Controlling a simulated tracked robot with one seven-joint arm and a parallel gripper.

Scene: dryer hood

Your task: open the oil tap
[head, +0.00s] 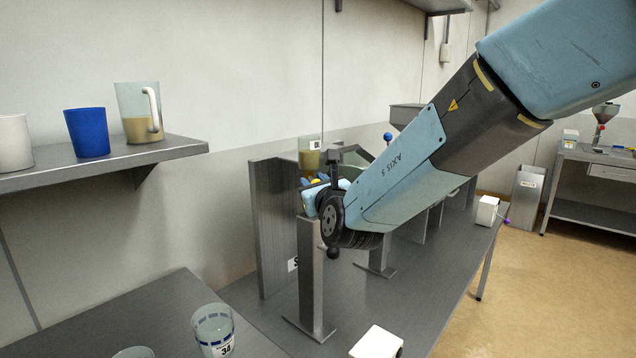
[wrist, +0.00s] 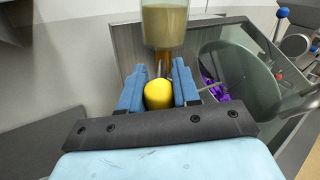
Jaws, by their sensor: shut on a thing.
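In the wrist view my gripper (wrist: 158,92) has its two blue fingers on either side of a round yellow knob (wrist: 158,95), shut on it. The knob appears to be the oil tap's handle. Just beyond it is a brown-orange outlet (wrist: 163,62) under a clear container of yellowish oil (wrist: 165,25). In the head view the oil container (head: 310,158) shows behind my wrist, and the yellow knob (head: 304,181) is only a small spot by my gripper (head: 312,190). My arm hides much of the tap there.
A grey metal hood (head: 268,225) stands around the tap. In the wrist view purple pieces (wrist: 212,88) lie behind a round clear pane (wrist: 240,70) at right. A shelf (head: 110,162) at left holds a blue cup (head: 87,132) and a jug (head: 139,112). A glass (head: 213,330) stands in front.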

